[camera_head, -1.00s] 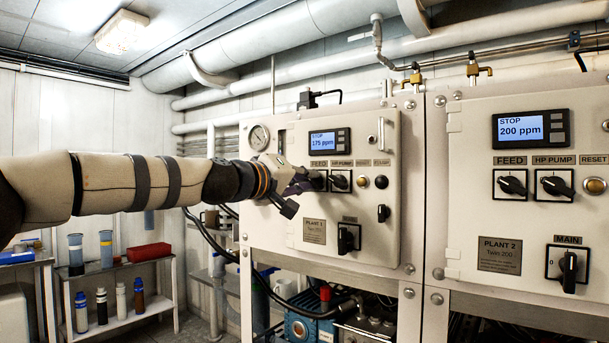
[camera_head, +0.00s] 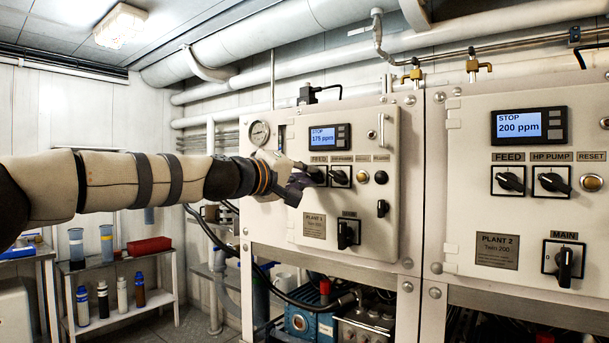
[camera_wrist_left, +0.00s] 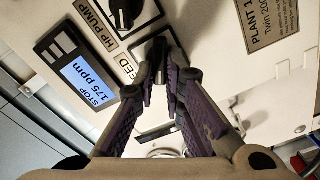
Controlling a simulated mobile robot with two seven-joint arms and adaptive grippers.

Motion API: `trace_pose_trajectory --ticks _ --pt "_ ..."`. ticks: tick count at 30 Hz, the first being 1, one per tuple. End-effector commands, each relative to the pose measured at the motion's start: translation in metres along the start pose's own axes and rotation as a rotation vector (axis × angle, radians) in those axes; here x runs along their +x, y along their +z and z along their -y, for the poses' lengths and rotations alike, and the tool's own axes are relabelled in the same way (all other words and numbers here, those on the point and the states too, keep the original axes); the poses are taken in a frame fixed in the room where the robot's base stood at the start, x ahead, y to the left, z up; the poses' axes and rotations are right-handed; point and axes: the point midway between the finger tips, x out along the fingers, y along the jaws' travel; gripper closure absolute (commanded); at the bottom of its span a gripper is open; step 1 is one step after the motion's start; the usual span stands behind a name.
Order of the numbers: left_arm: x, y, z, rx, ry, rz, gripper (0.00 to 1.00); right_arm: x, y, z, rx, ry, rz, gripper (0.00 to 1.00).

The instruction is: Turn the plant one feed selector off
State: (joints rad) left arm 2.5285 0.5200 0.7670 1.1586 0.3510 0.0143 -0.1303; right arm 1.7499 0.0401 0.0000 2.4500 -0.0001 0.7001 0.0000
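The plant one feed selector (camera_wrist_left: 161,62) is a black knob under the FEED label on the Plant 1 panel (camera_head: 375,225). In the head view my left gripper (camera_head: 305,176) reaches it from the left and covers part of it. In the left wrist view the two purple-grey fingers of the left gripper (camera_wrist_left: 163,70) close in on both sides of the knob. The plant one display (camera_head: 323,138) reads STOP and 175 ppm. My right gripper is in neither view.
The HP PUMP knob (camera_head: 340,177) sits close to the right of the feed selector. Below are the plant one main switch (camera_head: 348,233) and a nameplate (camera_head: 314,226). The Plant 2 panel (camera_head: 590,235) stands to the right. A pressure gauge (camera_head: 259,133) is at upper left.

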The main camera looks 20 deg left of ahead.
Motion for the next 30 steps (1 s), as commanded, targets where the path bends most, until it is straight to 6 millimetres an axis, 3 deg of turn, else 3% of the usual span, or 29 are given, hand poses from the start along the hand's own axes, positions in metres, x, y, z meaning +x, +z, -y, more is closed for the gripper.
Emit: trace_pose_trajectory --ticks 1,3,17,30 --pt "0.002 0.005 0.002 -0.004 -0.002 0.011 0.81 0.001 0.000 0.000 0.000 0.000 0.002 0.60" --pt "0.002 0.005 0.002 -0.003 -0.002 0.010 0.70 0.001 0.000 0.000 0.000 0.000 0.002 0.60" --pt "-0.006 0.001 0.001 -0.001 -0.001 0.003 0.70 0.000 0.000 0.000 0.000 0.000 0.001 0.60" --pt "-0.106 0.001 0.000 -0.001 0.000 0.005 0.70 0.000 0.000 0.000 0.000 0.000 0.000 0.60"
